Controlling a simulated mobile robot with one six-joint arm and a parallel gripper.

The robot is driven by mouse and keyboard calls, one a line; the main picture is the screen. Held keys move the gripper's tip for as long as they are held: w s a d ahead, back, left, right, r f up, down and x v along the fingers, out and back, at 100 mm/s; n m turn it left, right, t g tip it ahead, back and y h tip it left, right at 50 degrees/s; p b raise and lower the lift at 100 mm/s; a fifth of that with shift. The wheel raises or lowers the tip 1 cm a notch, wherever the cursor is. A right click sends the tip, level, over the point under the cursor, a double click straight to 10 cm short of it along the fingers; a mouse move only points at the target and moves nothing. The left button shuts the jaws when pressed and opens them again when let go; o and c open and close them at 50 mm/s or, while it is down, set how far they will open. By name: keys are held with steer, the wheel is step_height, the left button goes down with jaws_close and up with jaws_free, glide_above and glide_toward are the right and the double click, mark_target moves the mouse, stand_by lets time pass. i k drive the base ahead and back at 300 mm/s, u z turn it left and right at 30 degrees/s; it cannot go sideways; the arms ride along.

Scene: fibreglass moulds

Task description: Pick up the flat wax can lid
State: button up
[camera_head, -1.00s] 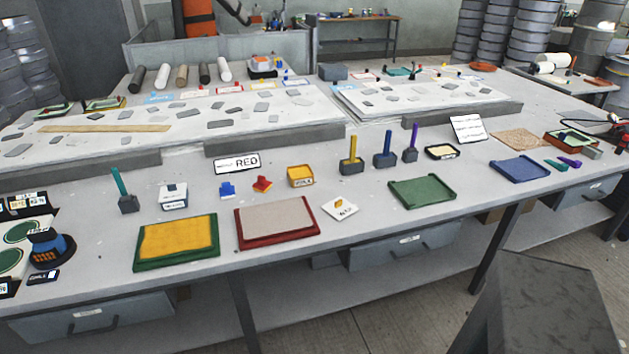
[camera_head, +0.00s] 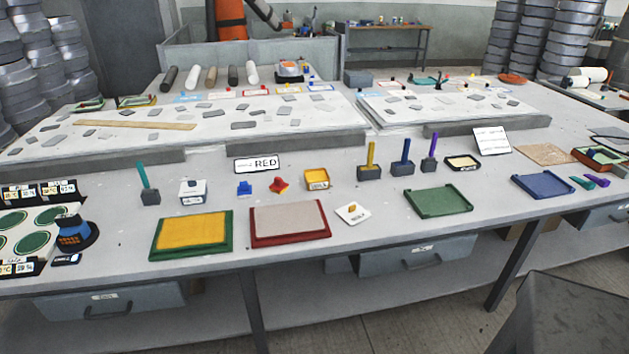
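A flat white square piece (camera_head: 352,213) with a small yellow knob and dark lettering lies on the table near the front edge. It looks like a lid, but its lettering is too small to read, so I cannot confirm it is the wax can lid. A yellow box-like container (camera_head: 317,179) with a white label stands just behind and left of it. A white container (camera_head: 193,192) with a dark top piece stands further left. My gripper is not in view.
A red-framed tray (camera_head: 290,224) lies left of the white piece, and a green-framed yellow tray (camera_head: 191,235) beyond it. An empty green tray (camera_head: 438,202) lies to the right. Upright coloured handles in grey blocks (camera_head: 402,168) stand behind. Bare table surrounds the white piece.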

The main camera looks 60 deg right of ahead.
mark_target(353, 214)
steer(key=u, duration=1)
steer(key=i, duration=1)
steer(key=u, duration=1.15)
steer(key=k, duration=0.1)
steer(key=z, duration=3.45)
